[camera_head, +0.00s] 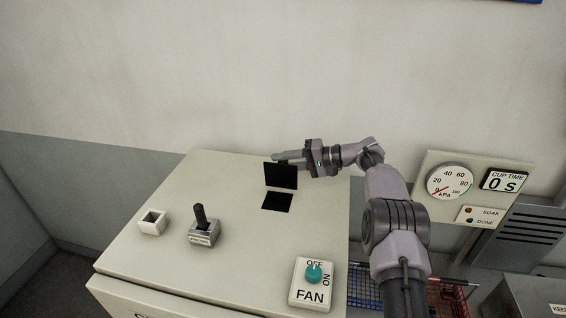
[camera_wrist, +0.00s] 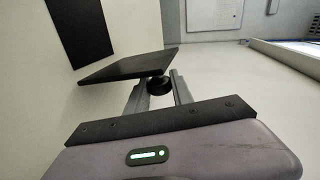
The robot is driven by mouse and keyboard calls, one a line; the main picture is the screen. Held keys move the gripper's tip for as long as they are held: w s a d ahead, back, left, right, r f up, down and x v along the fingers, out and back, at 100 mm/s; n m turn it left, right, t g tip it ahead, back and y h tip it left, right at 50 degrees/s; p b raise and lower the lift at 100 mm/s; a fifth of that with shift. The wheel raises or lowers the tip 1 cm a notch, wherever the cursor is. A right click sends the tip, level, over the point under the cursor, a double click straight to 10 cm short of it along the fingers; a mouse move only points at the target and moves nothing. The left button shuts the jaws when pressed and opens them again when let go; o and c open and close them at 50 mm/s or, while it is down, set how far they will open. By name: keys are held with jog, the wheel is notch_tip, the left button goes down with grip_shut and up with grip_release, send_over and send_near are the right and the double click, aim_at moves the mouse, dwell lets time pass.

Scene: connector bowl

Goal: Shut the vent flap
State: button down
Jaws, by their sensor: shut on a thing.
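The vent flap (camera_head: 281,176) is a flat black plate standing up from the pale cabinet top, open, behind the dark vent opening (camera_head: 277,202). In the wrist view the flap (camera_wrist: 122,66) juts out from the pale surface, with the black opening (camera_wrist: 80,28) beyond it. A round black knob (camera_wrist: 158,85) sits on the flap's near face. My gripper (camera_head: 284,158) is at the flap's far side, by its upper edge. In the wrist view its two fingers are on either side of the knob, shut on it.
On the cabinet top (camera_head: 180,265) are a small white open box (camera_head: 153,222), a black lever switch (camera_head: 201,225) and a fan dial (camera_head: 313,280). A gauge panel (camera_head: 450,182) and wire baskets (camera_head: 440,298) are at the right. The top left of the flap is clear.

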jog(key=shift+s+f+b, duration=0.1)
jog(key=shift+f+b, duration=0.05)
jog(key=shift+b, duration=0.35)
